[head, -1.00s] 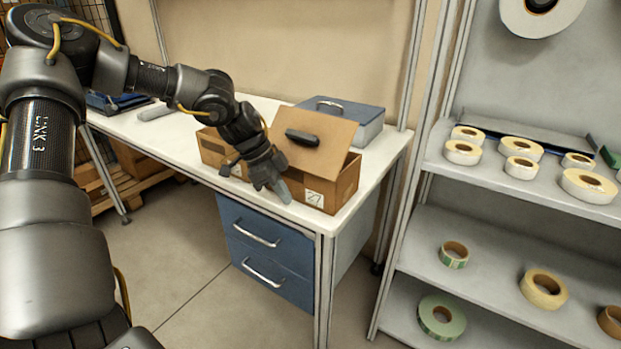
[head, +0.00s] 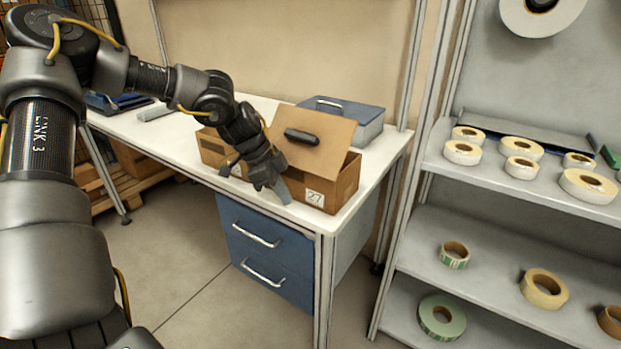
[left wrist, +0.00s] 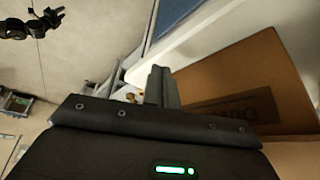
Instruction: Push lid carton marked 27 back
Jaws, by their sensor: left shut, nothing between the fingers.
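The carton marked 27 (head: 316,197) stands on the white table near its right front corner. Its brown lid flap (head: 325,137) with a dark handle-like patch is raised and tilted. My left gripper (head: 284,196) is shut and empty, its fingertips pointing down at the carton's front left side. Whether it touches the carton cannot be told. In the left wrist view the shut fingers (left wrist: 160,85) stand beside a brown cardboard panel (left wrist: 245,85) with dark print. My right gripper is not in view.
Another brown carton (head: 211,149) stands left of carton 27, partly behind my arm. A blue-grey case (head: 352,112) lies behind it. Blue drawers (head: 265,246) hang under the table (head: 180,135). A shelf with several tape reels (head: 462,153) stands at the right.

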